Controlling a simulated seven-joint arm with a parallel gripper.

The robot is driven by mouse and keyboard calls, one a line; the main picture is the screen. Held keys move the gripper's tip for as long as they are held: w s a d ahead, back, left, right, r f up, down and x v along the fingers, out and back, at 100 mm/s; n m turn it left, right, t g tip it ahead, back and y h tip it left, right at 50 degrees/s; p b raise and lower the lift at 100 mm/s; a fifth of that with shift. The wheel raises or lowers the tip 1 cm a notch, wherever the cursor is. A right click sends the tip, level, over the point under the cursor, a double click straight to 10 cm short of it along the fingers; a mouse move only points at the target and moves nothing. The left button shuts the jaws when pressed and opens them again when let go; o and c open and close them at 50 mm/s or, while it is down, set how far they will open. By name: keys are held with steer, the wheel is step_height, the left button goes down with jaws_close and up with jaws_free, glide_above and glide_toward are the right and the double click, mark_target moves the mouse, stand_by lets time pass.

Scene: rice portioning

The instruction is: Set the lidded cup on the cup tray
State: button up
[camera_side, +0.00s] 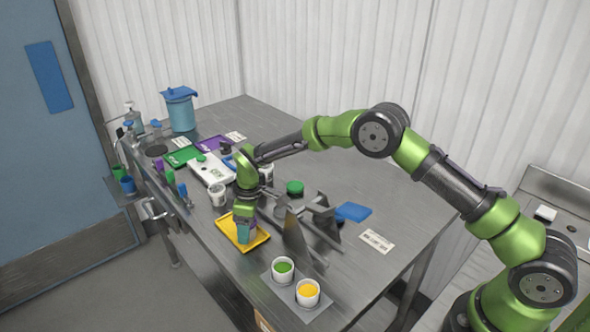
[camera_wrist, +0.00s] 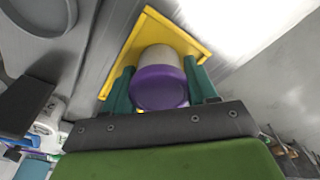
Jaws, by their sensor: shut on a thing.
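The lidded cup (camera_wrist: 158,80) is pale with a purple lid, seen in the wrist view between the two teal fingers of my gripper (camera_wrist: 160,90). My gripper is shut on it. The yellow tray (camera_wrist: 199,48) lies beneath and behind the cup in that view. In the side view, my gripper (camera_side: 245,232) points down over the yellow tray (camera_side: 261,240) near the table's front edge. The cup is mostly hidden there by the fingers. I cannot tell whether the cup's base touches the tray.
Two white cups, one with green (camera_side: 283,270) and one with yellow contents (camera_side: 308,291), stand at the near corner. Grey upright plates (camera_side: 296,240) stand right of the tray. A blue pad (camera_side: 353,212) and a green-topped item (camera_side: 295,187) lie beyond. A white cup (camera_side: 217,195) stands left.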

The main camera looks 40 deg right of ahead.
steer(key=o, duration=1.1)
steer(key=shift+f, duration=0.1)
steer(key=r, duration=0.8)
steer(key=s+d+r, duration=0.1)
steer(key=r, duration=0.3)
steer(key=s+d+r+m+t, duration=0.2)
steer(key=s+d+r+m, duration=0.15)
steer(key=s+r, duration=0.4)
steer(key=s+d+r+m+t, duration=0.1)
steer(key=s+d+r+m, duration=0.25)
steer(key=s+r, duration=0.45)
steer(key=shift+s+d+m+t+y, duration=0.15)
steer(key=shift+s+d+m+t, duration=0.65)
steer(key=shift+s, duration=1.8)
steer(key=shift+s+d+m+t+y, duration=0.4)
steer(key=shift+s+m, duration=0.8)
steer(key=shift+s, duration=1.45)
steer(key=shift+s+d+m+t+h, duration=0.1)
steer(key=shift+s+d+m+t, duration=0.55)
steer(key=shift+s, duration=1.95)
steer(key=shift+d+m+g, duration=0.1)
steer(key=shift+m+g, duration=0.15)
steer(key=shift+m, duration=0.1)
